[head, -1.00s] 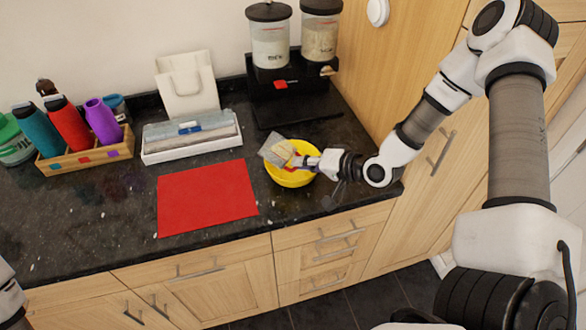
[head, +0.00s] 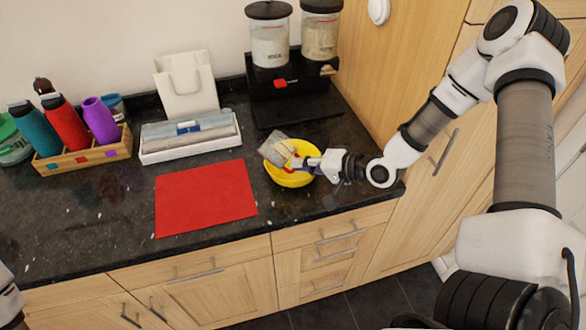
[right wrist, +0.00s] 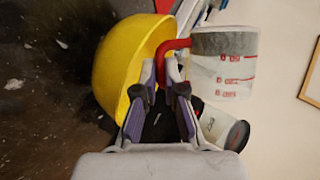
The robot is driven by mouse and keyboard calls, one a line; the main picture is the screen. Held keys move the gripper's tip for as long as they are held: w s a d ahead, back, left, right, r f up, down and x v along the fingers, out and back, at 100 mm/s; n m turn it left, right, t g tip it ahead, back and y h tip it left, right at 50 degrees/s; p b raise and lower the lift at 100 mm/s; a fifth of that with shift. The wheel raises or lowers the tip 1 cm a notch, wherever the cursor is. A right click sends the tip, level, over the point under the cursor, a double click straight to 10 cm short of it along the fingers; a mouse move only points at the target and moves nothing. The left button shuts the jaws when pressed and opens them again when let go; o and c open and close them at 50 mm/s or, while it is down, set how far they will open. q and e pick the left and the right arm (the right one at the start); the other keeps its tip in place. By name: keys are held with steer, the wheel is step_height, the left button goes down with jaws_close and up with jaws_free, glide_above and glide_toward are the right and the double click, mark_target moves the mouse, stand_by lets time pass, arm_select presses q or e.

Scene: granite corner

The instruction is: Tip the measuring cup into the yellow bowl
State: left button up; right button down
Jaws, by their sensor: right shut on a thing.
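The measuring cup (head: 274,150) is see-through, with red markings and a red handle (right wrist: 172,45) in the right wrist view. It is tilted over the left side of the yellow bowl (head: 291,179), which stands on the dark counter. In the right wrist view the cup (right wrist: 222,62) is beside the bowl's open side (right wrist: 115,65). My right gripper (head: 301,163) is shut on the handle, as the wrist view also shows (right wrist: 163,88). I cannot tell how much is in the cup or bowl. My left gripper is out of view.
A red mat (head: 205,198) lies left of the bowl. Behind are a black stand with dispensers (head: 270,45), a white box (head: 190,138) and a paper bag (head: 187,83). A wooden rack (head: 88,156) holds bottles. A wooden cabinet side (head: 385,75) closes off the right.

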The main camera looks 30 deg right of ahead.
stand_by(0.5)
steer(key=shift+a+f+m+y+b, duration=0.15)
steer(key=shift+f+m+y+b, duration=0.25)
steer(key=shift+b, duration=0.45)
steer(key=shift+s+a+f+m+y+b, duration=0.15)
steer(key=shift+f+m+y+b, duration=0.1)
steer(key=shift+m+y+b, duration=0.4)
stand_by(0.5)
steer(key=shift+a+f+m+b, duration=0.1)
steer(key=shift+f+m+b, duration=0.2)
steer(key=shift+b, duration=0.5)
